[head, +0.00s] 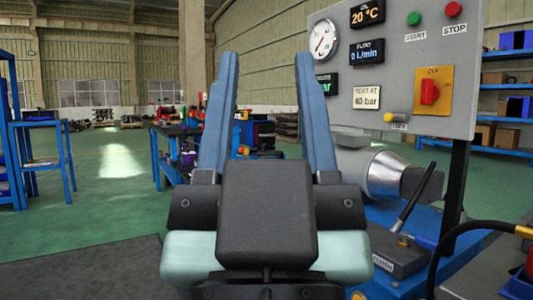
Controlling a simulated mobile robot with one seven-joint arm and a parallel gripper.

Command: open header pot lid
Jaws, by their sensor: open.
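My gripper (266,58) is in the middle of the head view. Its two blue-grey fingers point up and stand wide apart, with nothing between them. I cannot make out a header pot or its lid in this view. The dark gripper body and fingers hide part of the scene behind them.
A grey control panel (455,95) with gauge, displays, buttons and red switch stands close at right. Below it are a silver cylindrical machine part (385,170), a lever and a black hose (445,235). A cluttered workbench (165,133) stands behind. Green floor (110,190) is open at left.

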